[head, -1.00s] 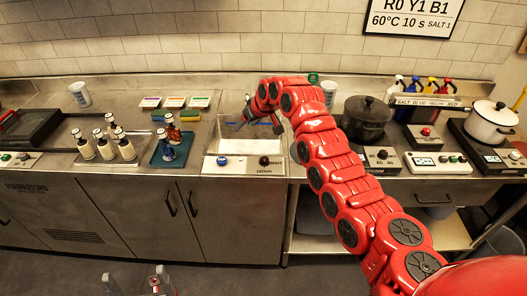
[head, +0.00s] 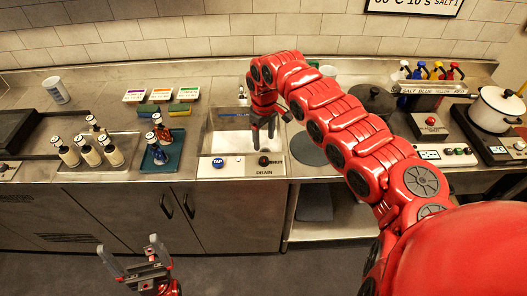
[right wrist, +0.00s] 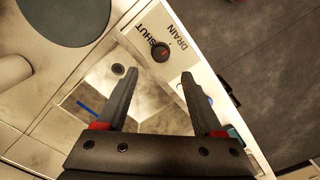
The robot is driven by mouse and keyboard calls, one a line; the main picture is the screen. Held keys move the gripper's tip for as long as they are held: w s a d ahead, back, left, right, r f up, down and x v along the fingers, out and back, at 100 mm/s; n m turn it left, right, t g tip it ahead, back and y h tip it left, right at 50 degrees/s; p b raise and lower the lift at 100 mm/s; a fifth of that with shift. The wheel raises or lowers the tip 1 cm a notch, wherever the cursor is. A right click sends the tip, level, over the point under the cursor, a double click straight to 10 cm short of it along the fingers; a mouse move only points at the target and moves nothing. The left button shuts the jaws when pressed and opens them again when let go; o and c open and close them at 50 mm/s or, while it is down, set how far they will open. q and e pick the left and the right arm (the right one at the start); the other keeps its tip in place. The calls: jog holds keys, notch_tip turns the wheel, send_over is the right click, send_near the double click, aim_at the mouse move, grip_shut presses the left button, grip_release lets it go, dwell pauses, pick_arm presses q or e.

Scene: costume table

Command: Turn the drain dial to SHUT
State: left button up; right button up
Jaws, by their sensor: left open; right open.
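The drain dial (head: 264,161) is a small dark round knob on the white front strip of the sink, above the word DRAIN. In the right wrist view the dial (right wrist: 160,52) shows a red mark, with the word SHUT beside it; which setting the mark points at I cannot tell. My right gripper (head: 263,136) is open and empty, pointing down over the sink near the dial. In the right wrist view the dial lies just beyond and between the right fingertips (right wrist: 160,74), apart from them. My left gripper (head: 135,252) is open and empty, low in front of the cabinets.
A blue TAP button (head: 218,162) sits left of the dial on the same strip. The sink basin (head: 213,140) lies behind it. A blue tray (head: 173,157) with bottles stands to the left.

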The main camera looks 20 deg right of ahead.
aim_at(264, 159)
notch_tip(264, 159, down, 9)
jog(key=shift+f+p, duration=0.1)
jog(key=shift+p, duration=0.9)
jog(key=shift+s, duration=0.1)
grip_shut()
